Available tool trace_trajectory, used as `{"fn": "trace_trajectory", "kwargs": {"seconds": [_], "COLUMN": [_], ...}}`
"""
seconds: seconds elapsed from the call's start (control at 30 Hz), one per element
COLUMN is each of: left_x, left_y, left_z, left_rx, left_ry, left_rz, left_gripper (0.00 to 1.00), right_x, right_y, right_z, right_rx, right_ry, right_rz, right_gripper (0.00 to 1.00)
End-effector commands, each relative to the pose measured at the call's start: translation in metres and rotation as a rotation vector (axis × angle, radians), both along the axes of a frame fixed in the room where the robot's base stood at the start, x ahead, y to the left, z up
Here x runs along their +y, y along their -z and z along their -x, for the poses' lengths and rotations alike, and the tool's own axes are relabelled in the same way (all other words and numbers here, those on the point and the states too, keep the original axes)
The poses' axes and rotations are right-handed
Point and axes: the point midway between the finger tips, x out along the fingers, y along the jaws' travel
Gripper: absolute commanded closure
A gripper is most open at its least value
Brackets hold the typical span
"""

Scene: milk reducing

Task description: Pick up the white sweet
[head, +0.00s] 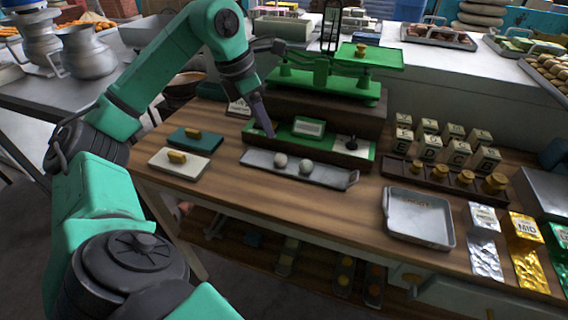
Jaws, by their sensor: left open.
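Two round white sweets lie on a narrow metal tray (335,179) in front of the green scale base. The left white sweet (281,160) sits a little apart from the right white sweet (306,167). My left gripper (268,130) points down just behind and left of the sweets, over the left part of the green base. It is open and appears to hold nothing. My right gripper is not in view.
A green balance scale (322,82) stands behind the tray. A white plate (179,164) and a green plate (196,139) lie to the left. Brass weights (440,171), an empty grey tray (418,217) and foil packets (484,255) are to the right. Wooden tabletop is bare in front.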

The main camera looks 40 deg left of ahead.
Motion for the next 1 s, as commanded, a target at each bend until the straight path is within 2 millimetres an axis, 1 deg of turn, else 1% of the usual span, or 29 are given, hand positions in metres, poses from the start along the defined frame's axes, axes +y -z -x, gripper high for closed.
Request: {"fn": "trace_trajectory", "kwargs": {"seconds": [0.03,0.13,0.2,0.37,0.53,0.63,0.83,0.87,0.9,0.97,1.0], "left_x": [-0.002,-0.005,-0.007,-0.01,-0.015,-0.016,-0.016,-0.016,-0.016,-0.015,-0.015], "left_y": [0.018,0.043,0.055,0.073,0.103,0.114,0.116,0.116,0.116,0.116,0.116], "left_z": [-0.003,-0.01,-0.014,-0.02,-0.029,-0.032,-0.033,-0.033,-0.033,-0.033,-0.033], "left_rx": [0.006,0.006,0.005,0.004,0.006,0.003,0.0,0.0,0.0,0.0,0.0], "left_ry": [0.001,0.001,0.001,0.001,0.001,0.001,0.0,0.0,0.0,0.0,0.0], "left_rz": [-0.001,-0.001,0.0,0.001,0.003,0.001,0.001,0.001,0.001,0.001,0.001], "left_gripper": [0.48,0.48,0.48,0.48,0.48,0.48,0.48,0.59,0.75,0.98,1.0], "right_x": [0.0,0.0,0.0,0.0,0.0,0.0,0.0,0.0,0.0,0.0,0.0], "right_y": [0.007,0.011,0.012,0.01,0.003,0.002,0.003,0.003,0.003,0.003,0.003], "right_z": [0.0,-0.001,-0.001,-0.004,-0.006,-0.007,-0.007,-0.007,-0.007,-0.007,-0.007], "right_rx": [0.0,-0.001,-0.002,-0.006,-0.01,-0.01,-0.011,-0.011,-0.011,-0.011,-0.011], "right_ry": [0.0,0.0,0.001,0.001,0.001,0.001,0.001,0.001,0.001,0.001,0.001], "right_rz": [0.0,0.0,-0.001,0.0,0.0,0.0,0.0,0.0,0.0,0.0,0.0], "right_gripper": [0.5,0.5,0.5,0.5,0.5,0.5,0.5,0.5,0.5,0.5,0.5]}}
